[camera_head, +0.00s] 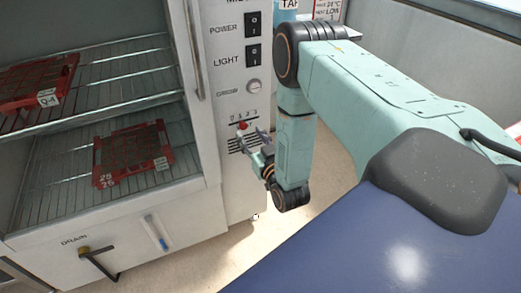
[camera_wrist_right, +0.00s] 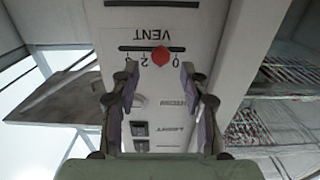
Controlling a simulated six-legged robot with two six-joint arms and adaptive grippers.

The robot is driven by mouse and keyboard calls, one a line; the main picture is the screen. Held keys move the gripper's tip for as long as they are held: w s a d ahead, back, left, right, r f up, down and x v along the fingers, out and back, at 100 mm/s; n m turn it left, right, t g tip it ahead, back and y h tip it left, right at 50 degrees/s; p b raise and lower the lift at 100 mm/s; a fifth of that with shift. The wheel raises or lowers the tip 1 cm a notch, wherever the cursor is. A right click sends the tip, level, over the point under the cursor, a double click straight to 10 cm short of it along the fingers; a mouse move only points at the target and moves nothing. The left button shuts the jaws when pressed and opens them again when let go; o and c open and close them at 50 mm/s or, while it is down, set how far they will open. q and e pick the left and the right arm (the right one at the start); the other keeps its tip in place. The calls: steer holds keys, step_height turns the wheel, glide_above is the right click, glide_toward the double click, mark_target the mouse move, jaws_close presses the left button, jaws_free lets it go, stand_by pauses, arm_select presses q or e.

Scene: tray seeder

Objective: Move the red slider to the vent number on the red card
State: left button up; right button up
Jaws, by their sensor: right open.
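The red slider (camera_head: 242,125) sits on the vent scale of the white cabinet panel, towards the 0 end. In the right wrist view the red slider knob (camera_wrist_right: 160,57) stands in its slot between the 0 and the 2, where it seems to cover the 1. My right gripper (camera_head: 256,145) is close to the panel beside the slider. In the wrist view its open fingers (camera_wrist_right: 160,88) stand on either side of the knob's line, with nothing between them. A red-edged card (camera_head: 327,9) at the top is cut off; its vent number is not legible. My left gripper is not in view.
The panel carries a POWER switch (camera_head: 252,24), a LIGHT switch (camera_head: 253,55) and a round knob (camera_head: 254,86) above the vent. The open cabinet on the left holds red trays (camera_head: 168,155) on wire shelves. A drain lever (camera_head: 97,262) sticks out below.

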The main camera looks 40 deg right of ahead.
steer(key=v, duration=0.8)
steer(key=shift+s, duration=0.2)
steer(key=shift+f, duration=0.1)
steer(key=s+a+f+g+y+p, duration=0.1)
steer(key=s+a+f+g+y, duration=0.15)
steer(key=s+f+g, duration=0.35)
steer(key=s+a+f+g+y, duration=0.1)
steer(key=s+a+f+g, duration=0.35)
steer(key=f, duration=0.25)
steer(key=s+a+r+n+g+p, duration=0.1)
steer(key=s+a+r+g+p, duration=0.1)
steer(key=s, duration=0.6)
steer(key=s+a+r+n+g+p, duration=0.1)
steer(key=s+a+r+g+p, duration=0.1)
steer(key=s+g, duration=0.3)
steer(key=s+a+r+y, duration=0.1)
steer(key=s, duration=0.2)
steer(key=shift+s+a+p, duration=0.4)
